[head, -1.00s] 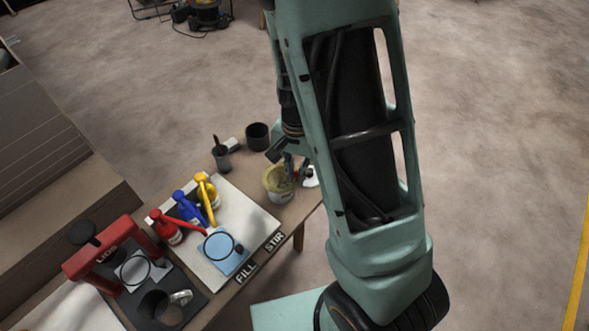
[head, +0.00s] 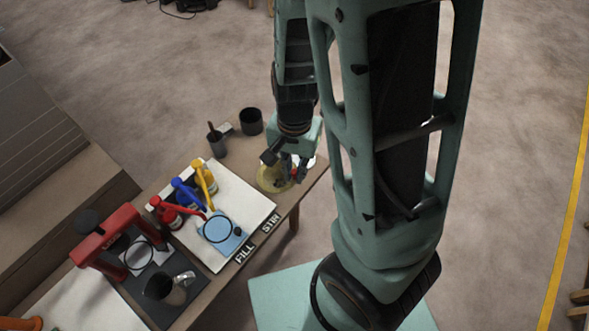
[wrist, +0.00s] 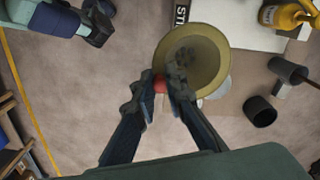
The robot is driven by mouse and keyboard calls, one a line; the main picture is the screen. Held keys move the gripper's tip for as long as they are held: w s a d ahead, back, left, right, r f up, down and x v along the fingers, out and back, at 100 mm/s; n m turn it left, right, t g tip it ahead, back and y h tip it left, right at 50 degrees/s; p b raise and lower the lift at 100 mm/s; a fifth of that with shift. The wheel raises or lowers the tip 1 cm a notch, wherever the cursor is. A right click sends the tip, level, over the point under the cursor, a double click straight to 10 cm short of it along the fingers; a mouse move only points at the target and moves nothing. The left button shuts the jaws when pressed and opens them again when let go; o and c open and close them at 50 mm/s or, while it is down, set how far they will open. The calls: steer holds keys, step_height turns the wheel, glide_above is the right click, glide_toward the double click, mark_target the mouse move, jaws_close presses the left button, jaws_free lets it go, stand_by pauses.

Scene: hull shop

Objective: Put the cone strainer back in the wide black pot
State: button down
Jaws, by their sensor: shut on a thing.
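The cone strainer (wrist: 207,50) is a pale yellow cone with a dark grey patch inside, open towards the camera in the wrist view. In the head view it is a yellowish round shape (head: 268,181) near the table's right end, partly behind my fingers. My gripper (head: 289,170) is shut on the strainer at its near edge; a small red part shows at the fingertips (wrist: 166,86) in the wrist view. What lies under the strainer is mostly hidden, so I cannot tell whether it touches anything below. The wide black pot (head: 251,122) stands upright at the table's back edge, apart from the strainer; it also shows in the wrist view (wrist: 259,112).
A narrow dark cup (head: 217,145) with a handle sticking out stands left of the pot. Red (head: 172,217), blue (head: 187,195) and yellow (head: 204,178) pump bottles stand on a white board (head: 238,193). A red press-like stand (head: 105,240) is further left.

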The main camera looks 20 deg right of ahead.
steer(key=shift+r+p, duration=1.6)
steer(key=shift+r, duration=0.25)
steer(key=shift+w, duration=0.15)
